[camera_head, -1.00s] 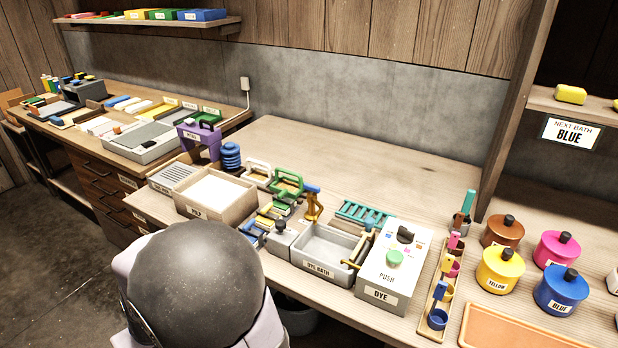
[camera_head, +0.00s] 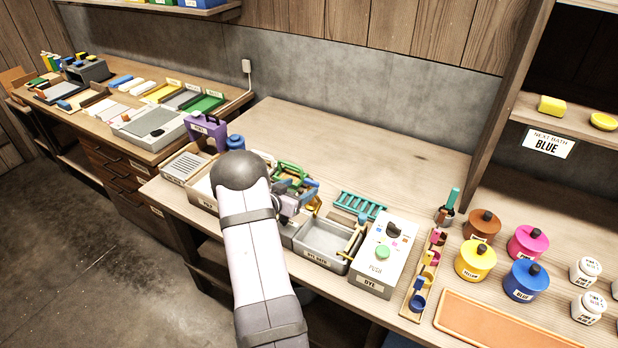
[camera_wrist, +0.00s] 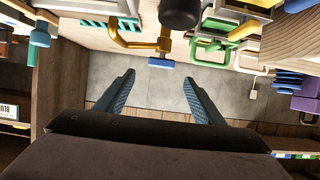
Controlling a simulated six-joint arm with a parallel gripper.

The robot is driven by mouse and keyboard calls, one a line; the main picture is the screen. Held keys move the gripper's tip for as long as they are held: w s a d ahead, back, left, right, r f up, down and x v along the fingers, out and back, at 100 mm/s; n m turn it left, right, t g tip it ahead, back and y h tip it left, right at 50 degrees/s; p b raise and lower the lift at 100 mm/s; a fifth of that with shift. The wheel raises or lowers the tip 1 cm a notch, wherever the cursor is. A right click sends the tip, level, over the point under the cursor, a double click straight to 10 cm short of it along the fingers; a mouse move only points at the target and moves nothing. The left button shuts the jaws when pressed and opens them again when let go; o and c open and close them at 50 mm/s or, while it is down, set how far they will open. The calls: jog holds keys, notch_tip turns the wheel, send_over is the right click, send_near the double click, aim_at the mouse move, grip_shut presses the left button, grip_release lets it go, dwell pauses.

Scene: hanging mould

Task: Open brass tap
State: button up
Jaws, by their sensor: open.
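The brass tap (camera_head: 313,203) stands behind the dye bath (camera_head: 325,239), with a blue handle (camera_head: 310,184) at its top. In the wrist view the brass tap (camera_wrist: 138,42) shows at the top, with its blue handle (camera_wrist: 161,62) just beyond the fingertips. My gripper (camera_wrist: 158,78) is open, its two dark fingers spread apart with nothing between them. In the head view my gripper (camera_head: 290,198) is beside the tap on its left, and my arm partly hides that area. I cannot tell whether a finger touches the tap.
A black knob (camera_wrist: 180,14) is close above the fingers in the wrist view. Green-handled frames (camera_head: 291,172) and a teal rack (camera_head: 360,206) stand near the tap. The DYE box (camera_head: 387,260) is right of the bath. The bench behind is clear.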

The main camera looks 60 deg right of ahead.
aim_at(312, 181)
jog(key=shift+p+x, duration=1.2)
jog(key=shift+x, duration=2.45)
jog(key=c, duration=1)
